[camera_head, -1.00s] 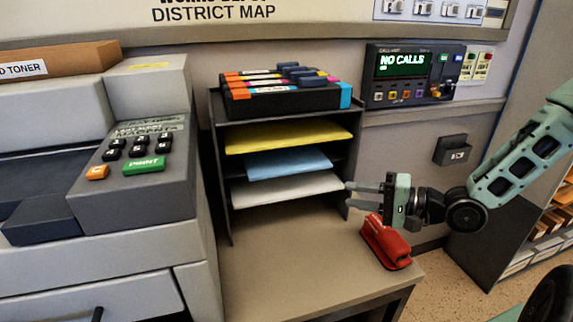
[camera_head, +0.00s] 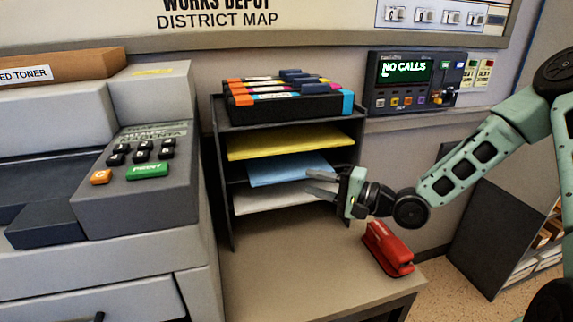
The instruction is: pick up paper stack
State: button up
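Three paper stacks lie on the shelves of a dark sorter (camera_head: 222,150). The yellow stack (camera_head: 285,142) is on top, the blue stack (camera_head: 285,169) is in the middle, and the white stack (camera_head: 268,198) is at the bottom. My gripper (camera_head: 312,182) is at the right front of the sorter, pointing left, with its fingers apart. Its fingers overlap the right ends of the blue and white stacks in the picture. I cannot tell whether they touch either stack. No paper is visibly held.
A red stapler (camera_head: 387,249) sits on the table (camera_head: 290,270) below my gripper. A toner set (camera_head: 290,102) lies on top of the sorter. A grey printer (camera_head: 150,180) stands close on the left. The tabletop in front of the sorter is clear.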

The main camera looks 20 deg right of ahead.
aim_at(295, 179)
jog(key=x, duration=0.5)
jog(key=shift+a+f, duration=0.1)
jog(key=shift+a, duration=0.05)
grip_shut()
